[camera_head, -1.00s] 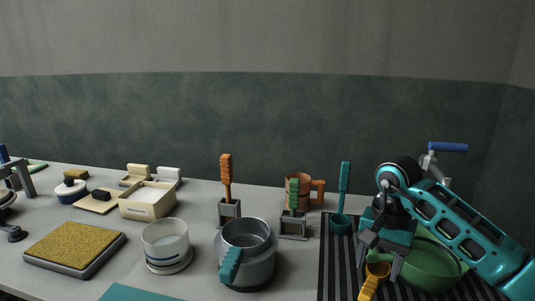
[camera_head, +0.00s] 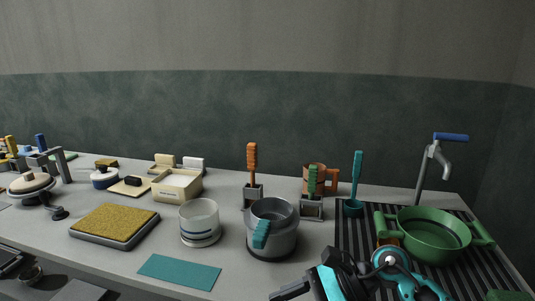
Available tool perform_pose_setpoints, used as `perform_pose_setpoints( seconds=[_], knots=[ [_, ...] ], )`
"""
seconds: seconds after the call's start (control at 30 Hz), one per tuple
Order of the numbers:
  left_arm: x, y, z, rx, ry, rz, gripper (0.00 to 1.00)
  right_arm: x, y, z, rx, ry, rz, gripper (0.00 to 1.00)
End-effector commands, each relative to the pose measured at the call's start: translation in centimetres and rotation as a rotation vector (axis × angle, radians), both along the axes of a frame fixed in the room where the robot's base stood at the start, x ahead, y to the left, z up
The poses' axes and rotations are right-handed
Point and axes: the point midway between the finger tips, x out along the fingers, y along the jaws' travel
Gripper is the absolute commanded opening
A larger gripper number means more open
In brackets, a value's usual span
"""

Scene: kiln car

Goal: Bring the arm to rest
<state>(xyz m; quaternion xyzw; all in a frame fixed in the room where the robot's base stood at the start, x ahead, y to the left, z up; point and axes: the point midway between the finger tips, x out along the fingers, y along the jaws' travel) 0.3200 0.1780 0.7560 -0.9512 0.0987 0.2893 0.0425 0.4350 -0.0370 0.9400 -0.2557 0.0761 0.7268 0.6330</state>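My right arm (camera_head: 392,262), teal and black, is folded low at the bottom right, in front of the ribbed black rack. A dark grey part at its left end (camera_head: 291,289), apparently my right gripper, points left near the bottom edge. Its fingertips are not clear, so I cannot tell whether it is open or shut. No held object shows there. A green two-handled pot (camera_head: 433,236) stands on the rack (camera_head: 357,235). A small orange piece (camera_head: 387,242) shows beside the pot, partly hidden by my arm. My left gripper is not in view.
A grey pot (camera_head: 272,243) with a teal handle, a glass jar (camera_head: 199,222), a yellow sponge-like pad (camera_head: 115,224) and a teal mat (camera_head: 179,271) are on the counter. A tap (camera_head: 430,165) stands behind the green pot. Bare counter shows between pad and mat.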

Motion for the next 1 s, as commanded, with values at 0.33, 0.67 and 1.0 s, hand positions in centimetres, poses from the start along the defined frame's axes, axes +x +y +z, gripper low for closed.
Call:
perform_pose_setpoints(
  seconds=[0.33,0.67,1.0],
  knots=[
    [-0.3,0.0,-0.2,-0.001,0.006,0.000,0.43,0.4,-1.2,2.7,1.054,1.296,-0.730,0.59],
    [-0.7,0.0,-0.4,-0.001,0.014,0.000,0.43,-5.7,-12.4,-12.9,-1.564,-2.090,1.018,0.59],
    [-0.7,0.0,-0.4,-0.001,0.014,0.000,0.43,-12.1,-14.0,-18.7,-1.293,-1.682,0.783,0.59]
  ],
)
